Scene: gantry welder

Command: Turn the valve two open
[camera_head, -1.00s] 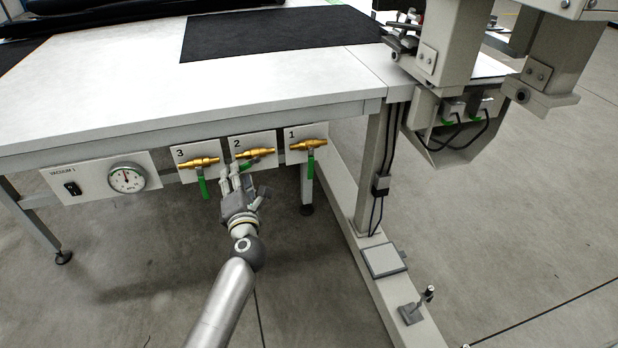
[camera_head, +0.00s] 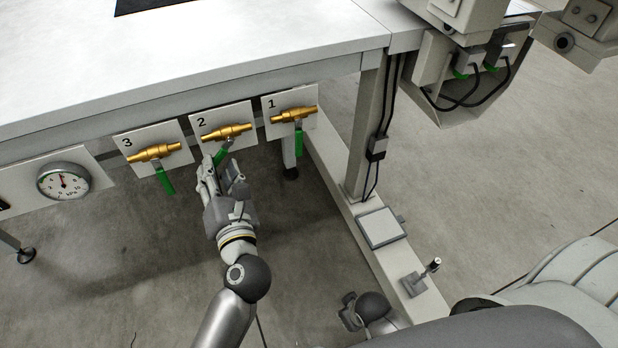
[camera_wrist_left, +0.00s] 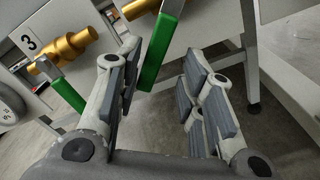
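Valve two (camera_head: 227,133) is a brass valve on a white plate marked 2 under the table edge. Its green handle (camera_head: 222,154) hangs down, tilted to the lower left. My left gripper (camera_head: 221,175) is open just below this valve, fingers pointing up at it. In the left wrist view the green handle (camera_wrist_left: 157,52) shows between the two spread fingers (camera_wrist_left: 158,80). I cannot tell whether they touch it. A grey piece by a dark round joint at the bottom of the head view seems to be part of my right arm; its fingers are not clear.
Valve three (camera_head: 154,153) is close on the left, its green handle (camera_head: 166,180) hanging down. Valve one (camera_head: 293,115) is on the right, handle also down. A pressure gauge (camera_head: 63,182) is further left. The table leg (camera_head: 369,130) stands on the right. The floor below is clear.

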